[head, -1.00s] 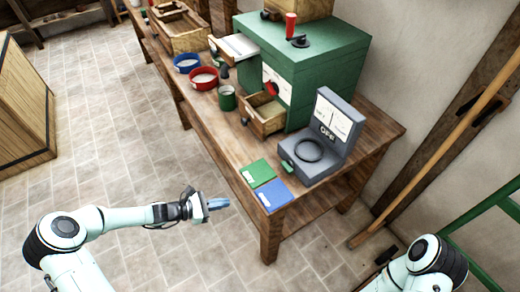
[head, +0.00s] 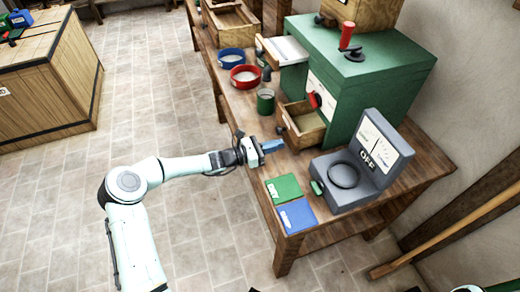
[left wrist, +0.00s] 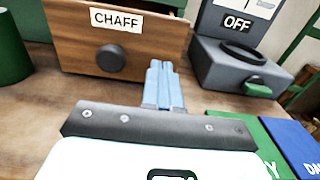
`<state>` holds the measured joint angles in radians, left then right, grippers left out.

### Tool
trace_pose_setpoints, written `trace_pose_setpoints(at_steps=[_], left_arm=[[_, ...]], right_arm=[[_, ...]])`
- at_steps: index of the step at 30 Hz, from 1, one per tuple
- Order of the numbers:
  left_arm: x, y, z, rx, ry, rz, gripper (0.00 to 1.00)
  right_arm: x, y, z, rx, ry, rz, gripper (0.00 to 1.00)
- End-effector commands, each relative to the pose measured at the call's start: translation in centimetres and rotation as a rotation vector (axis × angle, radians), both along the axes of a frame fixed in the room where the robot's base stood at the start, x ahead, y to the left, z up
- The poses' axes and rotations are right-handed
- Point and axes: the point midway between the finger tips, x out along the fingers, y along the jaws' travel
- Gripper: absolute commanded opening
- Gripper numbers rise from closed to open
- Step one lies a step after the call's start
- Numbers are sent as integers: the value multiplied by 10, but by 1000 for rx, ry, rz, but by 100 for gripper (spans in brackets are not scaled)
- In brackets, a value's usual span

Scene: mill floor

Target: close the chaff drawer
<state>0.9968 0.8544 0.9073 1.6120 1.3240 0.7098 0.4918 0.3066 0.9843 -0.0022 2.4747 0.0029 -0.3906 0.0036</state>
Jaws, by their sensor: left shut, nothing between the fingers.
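The chaff drawer (head: 308,136) is a wooden drawer sticking out, open, from the front of the green machine (head: 375,70). In the left wrist view the front of the chaff drawer (left wrist: 150,45) shows a white CHAFF label and a dark round knob (left wrist: 111,59). My left gripper (head: 274,145) is shut and empty, low over the table before the drawer front. In the left wrist view its blue fingertips (left wrist: 160,68) point at the drawer front, right of the knob. I cannot tell whether they touch it. My right gripper is not in view.
A grey meter marked OFF (head: 362,165) stands right of the drawer. Green (head: 284,187) and blue (head: 296,216) cards lie at the table's near edge. A green cup (head: 265,101) and red bowl (head: 245,77) stand left of the drawer. Another drawer (head: 282,50) is open higher up.

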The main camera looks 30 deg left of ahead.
Motion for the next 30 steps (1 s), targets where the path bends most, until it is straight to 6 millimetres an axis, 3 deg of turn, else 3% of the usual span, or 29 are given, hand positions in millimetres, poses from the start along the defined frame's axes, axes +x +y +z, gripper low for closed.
trace_pose_setpoints(at_steps=[7,21,30], left_arm=[[20,-18,0,0,0,-1,0],[25,-23,0,0,0,-1,0],[74,-68,-1,0,-1,-3,0]], right_arm=[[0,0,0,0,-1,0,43],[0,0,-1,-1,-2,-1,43],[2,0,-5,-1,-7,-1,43]])
